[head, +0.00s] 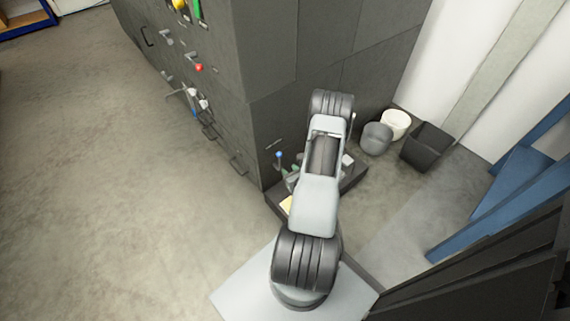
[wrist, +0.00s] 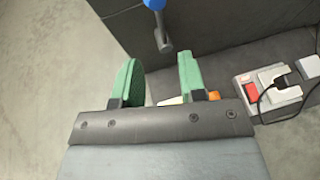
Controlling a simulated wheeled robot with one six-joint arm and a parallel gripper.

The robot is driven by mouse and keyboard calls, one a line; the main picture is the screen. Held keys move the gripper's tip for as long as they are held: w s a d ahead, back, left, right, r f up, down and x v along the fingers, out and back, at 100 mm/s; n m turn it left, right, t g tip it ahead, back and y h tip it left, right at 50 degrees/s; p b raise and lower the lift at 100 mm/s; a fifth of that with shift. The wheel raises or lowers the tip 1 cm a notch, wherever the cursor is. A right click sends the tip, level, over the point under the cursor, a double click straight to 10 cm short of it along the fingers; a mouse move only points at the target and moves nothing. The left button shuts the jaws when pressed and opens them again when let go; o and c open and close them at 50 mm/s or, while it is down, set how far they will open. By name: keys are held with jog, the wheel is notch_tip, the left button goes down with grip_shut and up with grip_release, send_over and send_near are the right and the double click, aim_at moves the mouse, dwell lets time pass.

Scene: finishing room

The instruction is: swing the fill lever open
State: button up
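A lever with a blue knob (wrist: 154,4) and a grey stem (wrist: 161,38) stands out from the dark cabinet face in the wrist view, just beyond my fingertips. The blue knob also shows in the head view (head: 279,154). No label is readable, so I cannot tell by name whether it is the fill lever. My gripper (wrist: 158,62) has two green fingers, apart with nothing between them; the lever is ahead of them and not touched. In the head view my arm hides most of the gripper.
A red-knobbed lever (head: 199,68) and several handles are on the cabinet's left face. A grey box with a red switch (wrist: 252,89) and a plugged cord lies right of my gripper. Bins (head: 427,146) stand at the right wall. The floor (head: 110,190) at left is clear.

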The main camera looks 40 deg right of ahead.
jog(key=shift+p+v, duration=0.3)
jog(key=shift+v, duration=1.2)
jog(key=w+a+r+n+t+y+p, duration=0.1)
jog(key=w+a+r+n+y+p, duration=0.15)
jog(key=r, duration=0.35)
jog(key=w+a+r+n+t+y+p, duration=0.1)
jog(key=w+a+r+n+y+p, duration=0.15)
jog(key=r, duration=0.25)
jog(key=w+a+r+n+g+y+p, duration=0.1)
jog(key=a+r+n+g+y+p, duration=0.35)
jog(key=a+r+n, duration=0.65)
jog(key=a+r+n+g+y+p, duration=0.45)
jog(key=a+r+n+p, duration=0.2)
jog(key=r, duration=0.85)
jog(key=s+a+r+n+h+p, duration=0.1)
jog(key=s+r+n+h+p, duration=0.2)
jog(key=r, duration=0.6)
jog(key=s+a+r+n+g+h+p, duration=0.1)
jog(key=s+r+n+h+p, duration=0.2)
jog(key=r+n+p, duration=0.4)
jog(key=s+a+r+n+g+h+p, duration=0.1)
jog(key=s+r+n+h+p, duration=0.3)
jog(key=r, duration=0.7)
jog(key=a+n+p, duration=0.1)
jog(key=n, duration=0.1)
jog(key=shift+r+n, duration=0.2)
jog(key=shift+n, duration=0.15)
